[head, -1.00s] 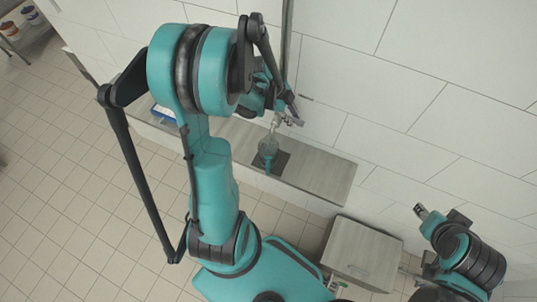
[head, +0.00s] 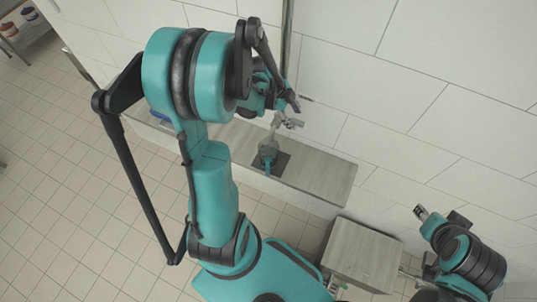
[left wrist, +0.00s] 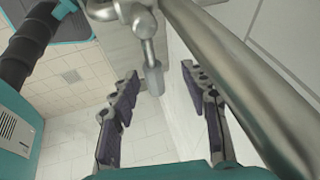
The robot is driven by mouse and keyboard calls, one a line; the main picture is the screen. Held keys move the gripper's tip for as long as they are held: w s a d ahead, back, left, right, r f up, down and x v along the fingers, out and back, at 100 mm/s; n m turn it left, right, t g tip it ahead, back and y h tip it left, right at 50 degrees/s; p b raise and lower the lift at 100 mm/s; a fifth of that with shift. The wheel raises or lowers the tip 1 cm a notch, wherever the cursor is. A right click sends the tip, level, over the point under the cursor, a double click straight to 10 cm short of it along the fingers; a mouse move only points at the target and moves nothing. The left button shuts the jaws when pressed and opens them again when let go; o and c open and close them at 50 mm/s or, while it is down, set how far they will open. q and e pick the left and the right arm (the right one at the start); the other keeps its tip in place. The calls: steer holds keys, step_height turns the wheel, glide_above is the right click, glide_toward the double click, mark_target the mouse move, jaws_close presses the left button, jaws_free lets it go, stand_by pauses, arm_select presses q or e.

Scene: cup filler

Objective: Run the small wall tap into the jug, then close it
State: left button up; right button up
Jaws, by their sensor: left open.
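The small metal wall tap (head: 291,123) stands out from the wall beside a vertical pipe, above the jug. In the left wrist view the tap (left wrist: 146,28) shows large, with its rounded end hanging down between my fingers. The clear jug (head: 267,152) stands upright on a dark mat (head: 281,168) on the shelf, below the tap; its fill level cannot be told. My left gripper (head: 288,103) is just above the tap. In the left wrist view its padded fingers (left wrist: 165,102) are apart and hold nothing. My right gripper (head: 438,215) is low at the right, away from the tap.
A grey shelf (head: 325,180) runs along the tiled wall, bare to the right of the mat. A thick metal pipe (left wrist: 235,75) passes close beside my left fingers. A grey-topped box (head: 362,252) stands at the lower right. A rack with containers (head: 20,28) is far left.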

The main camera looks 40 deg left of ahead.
arm_select(q)
steer(key=v, duration=1.1)
steer(key=shift+r, duration=0.25)
steer(key=shift+s+a, duration=0.1)
steer(key=shift+f, duration=0.1)
steer(key=shift+c, duration=1.2)
steer(key=f+y+b, duration=0.1)
steer(key=f, duration=0.2)
steer(key=w+f+y+b, duration=0.1)
steer(key=f+b, duration=0.1)
steer(key=f, duration=0.1)
steer(key=w+d+f+g+y+b, duration=0.1)
steer(key=f+y+b, duration=0.1)
steer(key=f, duration=0.2)
steer(key=shift+w+m, duration=0.1)
steer(key=shift+m, duration=0.2)
steer(key=shift+f, duration=0.4)
jaws_close()
